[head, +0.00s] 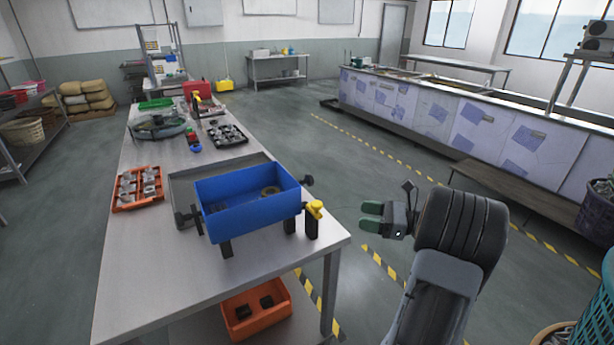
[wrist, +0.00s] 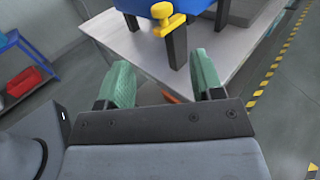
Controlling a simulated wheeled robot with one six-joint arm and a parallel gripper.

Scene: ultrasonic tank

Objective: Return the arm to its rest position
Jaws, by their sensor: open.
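My gripper (head: 371,216) is to the right of the steel table's front right corner, over the aisle, with its green-padded fingers pointing left toward the table. In the wrist view my gripper (wrist: 160,85) shows two green fingers spread apart with nothing between them. The blue tank (head: 248,208) stands on dark legs on the table (head: 140,267). Its yellow valve handle (head: 315,209) is the part closest to my gripper, with a gap between them. The handle also shows in the wrist view (wrist: 168,20), beyond the fingertips. A ring-shaped part lies inside the tank.
An orange tray of metal parts (head: 126,205) and a black tray (head: 227,134) sit on the table. An orange bin (head: 238,330) is below it. Long panelled tanks (head: 450,120) line the right side, with a low bench (head: 520,193) in front. The aisle floor between is clear.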

